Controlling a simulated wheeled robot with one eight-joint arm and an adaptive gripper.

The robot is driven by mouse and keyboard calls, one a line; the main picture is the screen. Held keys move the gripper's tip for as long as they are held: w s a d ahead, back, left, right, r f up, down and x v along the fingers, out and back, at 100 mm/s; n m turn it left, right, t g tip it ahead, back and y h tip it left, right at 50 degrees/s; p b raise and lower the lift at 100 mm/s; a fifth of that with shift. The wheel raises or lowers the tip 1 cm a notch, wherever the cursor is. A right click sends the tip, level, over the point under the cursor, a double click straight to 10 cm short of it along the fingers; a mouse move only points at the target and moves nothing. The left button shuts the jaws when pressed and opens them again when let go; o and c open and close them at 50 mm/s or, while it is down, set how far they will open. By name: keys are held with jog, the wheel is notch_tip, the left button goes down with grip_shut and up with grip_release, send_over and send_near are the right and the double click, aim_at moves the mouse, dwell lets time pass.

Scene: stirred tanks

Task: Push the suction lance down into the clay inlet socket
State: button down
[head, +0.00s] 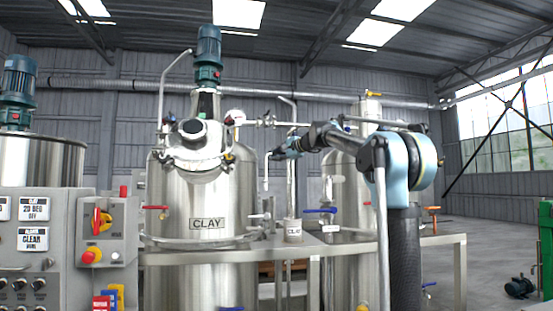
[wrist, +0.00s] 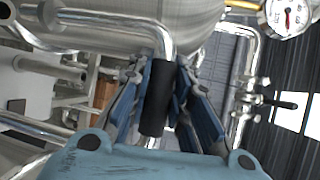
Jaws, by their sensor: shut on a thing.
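The suction lance is a bent steel tube with a black sleeve (wrist: 155,98). In the wrist view my gripper (wrist: 160,110) has its blue fingers closed on either side of that sleeve. In the head view my gripper (head: 285,150) is small, at mid-height right of the large CLAY tank. The lance's steel shaft (head: 291,188) runs upright below it. The clay inlet socket (head: 293,231), a short metal cup labelled CLAY, stands directly below. The shaft's lower end meets the socket's top in this view; how deep it sits cannot be told. The socket is not clear in the wrist view.
The CLAY tank (head: 205,195) stands left of the lance, and another steel tank (head: 345,185) stands behind it to the right. Blue-handled valve (head: 320,211) and pipes are close by. A pressure gauge (wrist: 289,16) shows in the wrist view. A control panel (head: 45,245) is at left.

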notch_tip(320, 180, down, 7)
dwell(3.3)
jog(key=c, duration=1.4)
grip_release()
jog(key=shift+o, duration=0.2)
jog(key=shift+s+d, duration=0.1)
jog(key=v, duration=1.1)
jog(key=shift+s+d, duration=0.2)
jog(key=shift+d, duration=0.1)
jog(key=s+d+f+n+g+h, duration=0.3)
jog(key=s+f, duration=0.8)
jog(key=f, duration=0.4)
jog(key=s+d+f+n+g+h, duration=0.2)
jog(key=s+d+f+n, duration=0.15)
jog(key=s+f, duration=1)
jog(key=s+d+f+n+g+h, duration=0.1)
jog(key=s+d+f, duration=0.3)
jog(key=f, duration=0.6)
jog(key=s+d+f+n+g+h, duration=0.1)
jog(key=s+d+f+h, duration=0.2)
jog(key=s+f, duration=0.6)
jog(key=s+d+f+n+g+h, duration=0.1)
jog(key=s+d+f+h, duration=0.1)
jog(key=s+d+f, duration=0.4)
notch_tip(320, 180, down, 5)
jog(key=shift+s+d+f+g+h, duration=0.1)
jog(key=shift+s+d+g+h, duration=0.25)
jog(key=shift+s, duration=0.2)
